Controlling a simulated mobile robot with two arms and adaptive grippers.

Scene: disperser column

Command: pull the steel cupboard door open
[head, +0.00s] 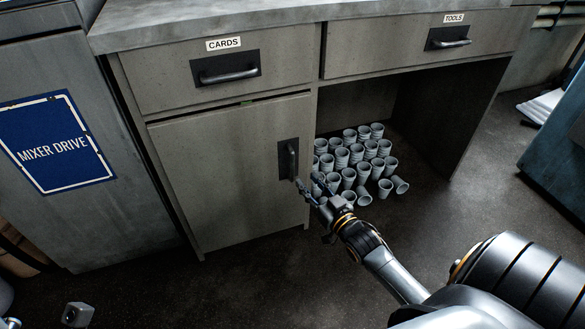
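The grey steel cupboard door (225,165) sits below the CARDS drawer and looks shut, flush in its frame. Its dark vertical handle (291,160) is on a black plate at the door's right edge. My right gripper (308,182) comes in from the lower right, just below and right of the handle's lower end. Its fingers look spread apart with nothing between them. I cannot tell whether a fingertip touches the handle.
Several grey cups (352,160) stand in the open bay right of the door, some toppled. The CARDS drawer (225,75) and TOOLS drawer (420,42) are above. A small metal block (78,314) lies at the lower left. The floor (230,285) before the door looks clear.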

